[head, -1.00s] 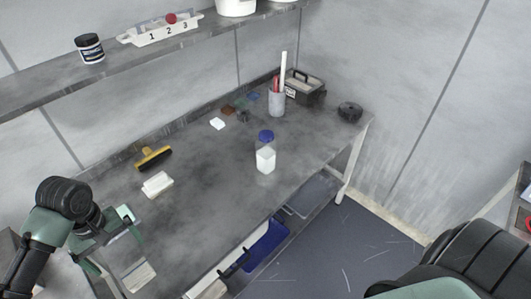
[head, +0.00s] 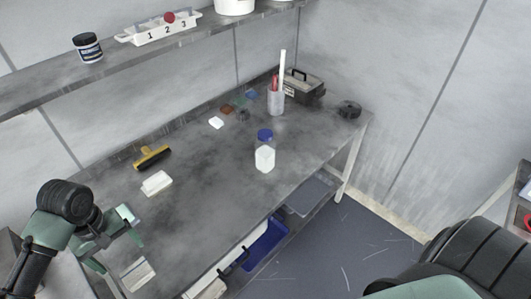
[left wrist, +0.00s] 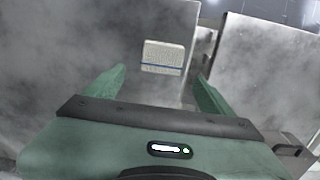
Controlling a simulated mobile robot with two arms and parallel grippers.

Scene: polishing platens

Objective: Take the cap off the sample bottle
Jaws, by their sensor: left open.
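The sample bottle (head: 264,160) is a small white bottle standing upright on the grey bench, right of its middle. Its round blue cap (head: 265,135) sits on top. My left gripper (head: 134,228) is at the bench's near left end, far from the bottle. In the left wrist view the left gripper (left wrist: 160,78) has its two green fingers wide apart, with nothing held between them. A pale block with a blue stripe (left wrist: 162,58) shows beyond the fingertips. The bottle is not in the left wrist view. My right gripper is out of view.
A yellow-and-black brush (head: 152,157) and a white block (head: 156,183) lie left of the bottle. A pen cup (head: 276,103), a toolbox (head: 302,86) and a black round object (head: 349,109) stand behind. A shelf (head: 130,60) overhangs the back. Bench around the bottle is clear.

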